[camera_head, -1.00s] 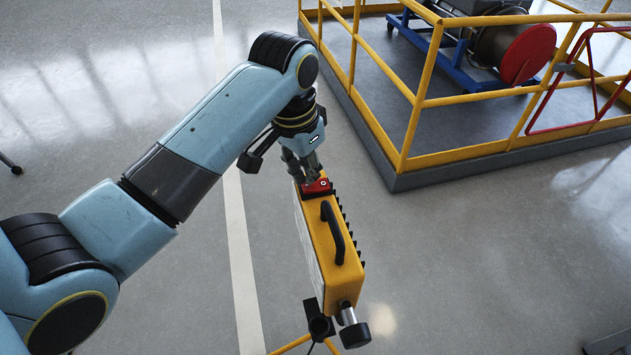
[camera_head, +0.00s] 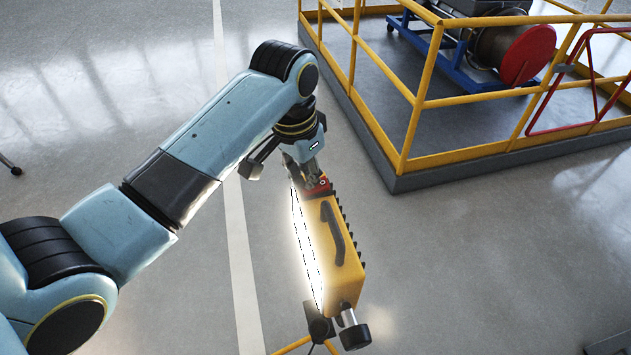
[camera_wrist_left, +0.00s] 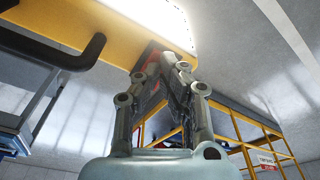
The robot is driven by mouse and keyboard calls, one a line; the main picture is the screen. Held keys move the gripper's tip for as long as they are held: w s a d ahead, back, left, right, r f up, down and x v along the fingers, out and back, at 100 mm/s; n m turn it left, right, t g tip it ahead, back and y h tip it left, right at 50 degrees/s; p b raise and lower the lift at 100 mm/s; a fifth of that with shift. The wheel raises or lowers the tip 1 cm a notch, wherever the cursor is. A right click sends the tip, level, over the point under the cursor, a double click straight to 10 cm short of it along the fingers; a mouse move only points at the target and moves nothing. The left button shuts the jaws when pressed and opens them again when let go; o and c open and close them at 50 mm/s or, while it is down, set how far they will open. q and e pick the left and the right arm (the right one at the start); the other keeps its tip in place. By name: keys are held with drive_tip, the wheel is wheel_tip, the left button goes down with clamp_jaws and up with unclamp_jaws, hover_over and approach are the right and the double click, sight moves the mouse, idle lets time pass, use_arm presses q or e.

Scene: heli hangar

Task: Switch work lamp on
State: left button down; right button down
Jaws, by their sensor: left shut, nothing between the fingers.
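The work lamp (camera_head: 341,262) is a yellow box with a black handle on a yellow-legged stand. Its front panel glows bright white on the left side in the head view. A red switch part (camera_head: 318,188) sits at the lamp's far top end. My left gripper (camera_head: 314,180) is shut and empty, with its fingertips at the red part; whether they touch it I cannot tell. In the left wrist view the gripper (camera_wrist_left: 168,62) points at the lamp's edge, beside the glowing panel (camera_wrist_left: 150,15). The fingers partly hide the red part. My right gripper is not in view.
A yellow-railed platform (camera_head: 405,165) with a red gate and a blue-framed machine (camera_head: 470,50) stands at the upper right. A black knob (camera_head: 354,335) sticks out at the lamp's near end. The grey floor around the lamp is open.

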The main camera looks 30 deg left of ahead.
use_arm(q)
wheel_tip(320, 180, up, 3)
drive_tip(key=shift+f+p, duration=0.15)
drive_tip(key=shift+p, duration=0.65)
drive_tip(key=shift+r, duration=2.1)
